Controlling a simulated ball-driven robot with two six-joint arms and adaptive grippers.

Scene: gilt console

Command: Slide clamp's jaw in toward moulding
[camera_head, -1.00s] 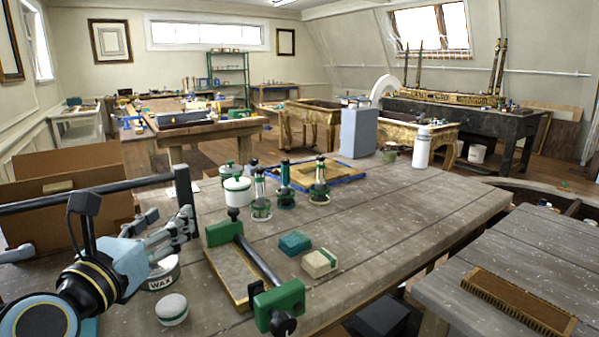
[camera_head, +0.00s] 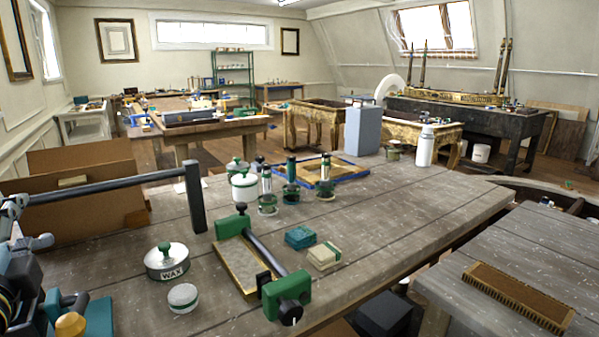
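The clamp lies on the wooden bench. It has a green jaw (camera_head: 233,223) at its far end, a dark bar (camera_head: 262,254) and a green near jaw (camera_head: 287,295) with a black knob. The moulding (camera_head: 240,266), a flat piece with a gold edge, lies beside the bar, between the two jaws. I cannot tell whether either jaw touches it. Part of my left gripper (camera_head: 16,228) shows at the left picture edge, far left of the clamp and apart from it. Its fingertips are cut off, so its opening is unclear. My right gripper is not in view.
A wax tin (camera_head: 167,262) and a small round pot (camera_head: 183,298) stand left of the clamp. A teal block (camera_head: 299,238) and a cream block (camera_head: 324,257) lie right of it. A dark raised bar (camera_head: 100,195) crosses the left side.

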